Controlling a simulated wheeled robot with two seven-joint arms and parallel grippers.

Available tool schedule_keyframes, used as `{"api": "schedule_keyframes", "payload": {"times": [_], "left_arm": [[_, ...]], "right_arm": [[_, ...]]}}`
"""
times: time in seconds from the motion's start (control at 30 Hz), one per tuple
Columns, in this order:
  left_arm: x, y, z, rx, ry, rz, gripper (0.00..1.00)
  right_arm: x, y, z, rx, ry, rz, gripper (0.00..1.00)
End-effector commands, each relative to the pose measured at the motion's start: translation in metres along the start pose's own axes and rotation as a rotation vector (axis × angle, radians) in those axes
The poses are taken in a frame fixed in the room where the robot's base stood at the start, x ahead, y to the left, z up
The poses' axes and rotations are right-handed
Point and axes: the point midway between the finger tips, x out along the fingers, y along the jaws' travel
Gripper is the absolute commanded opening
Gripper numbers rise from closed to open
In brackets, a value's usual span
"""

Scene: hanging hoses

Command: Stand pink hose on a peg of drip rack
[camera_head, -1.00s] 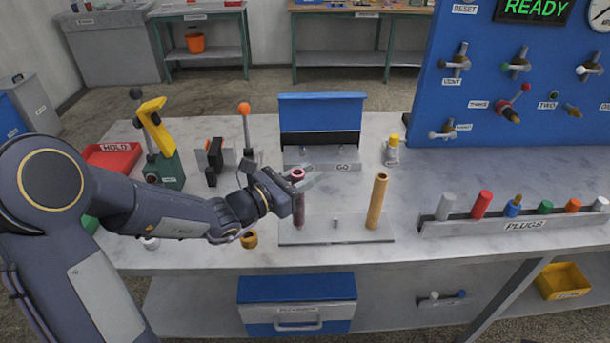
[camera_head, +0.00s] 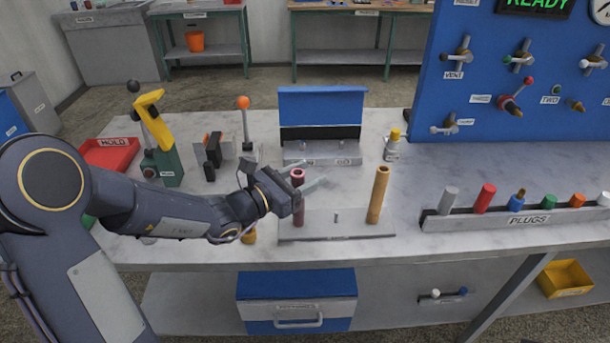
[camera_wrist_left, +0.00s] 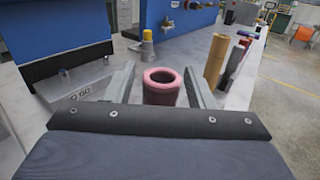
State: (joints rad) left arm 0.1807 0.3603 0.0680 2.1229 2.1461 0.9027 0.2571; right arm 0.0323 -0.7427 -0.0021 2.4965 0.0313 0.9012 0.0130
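The pink hose (camera_head: 299,213) stands upright at the left end of the drip rack (camera_head: 350,229), a flat grey plate. Its lower end appears to be on the rack, but the peg under it is hidden. In the left wrist view, the open pink rim (camera_wrist_left: 161,78) sits between my left gripper's fingers (camera_wrist_left: 160,88), with a gap on each side. In the head view my left gripper (camera_head: 312,178) is open around the hose's upper part. A tan hose (camera_head: 378,196) stands at the rack's right end, and a short bare peg (camera_head: 336,217) stands between them. My right gripper is not in view.
A blue-backed GO stand (camera_head: 322,110) is behind the rack, with a yellow-capped bottle (camera_head: 393,147) to its right. The PLUGS rail (camera_head: 520,219) lies to the right. A yellow-handled green device (camera_head: 163,165) and red HOLD tray (camera_head: 110,153) are at left.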

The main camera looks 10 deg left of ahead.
Motion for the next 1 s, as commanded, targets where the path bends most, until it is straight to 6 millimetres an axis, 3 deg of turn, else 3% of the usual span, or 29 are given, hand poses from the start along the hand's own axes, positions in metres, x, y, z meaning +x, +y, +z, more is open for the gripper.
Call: {"api": "schedule_keyframes", "payload": {"times": [0.33, 0.7, 1.0], "left_arm": [[-0.004, 0.001, 0.000, 0.000, 0.001, 0.001, 0.52], [-0.062, 0.001, 0.000, 0.001, 0.000, 0.005, 0.52], [-0.079, 0.000, 0.000, 0.000, 0.000, 0.000, 0.52]], "right_arm": [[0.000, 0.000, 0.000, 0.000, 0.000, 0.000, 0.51], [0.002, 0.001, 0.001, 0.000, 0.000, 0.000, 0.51], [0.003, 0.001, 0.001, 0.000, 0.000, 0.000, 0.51]]}}
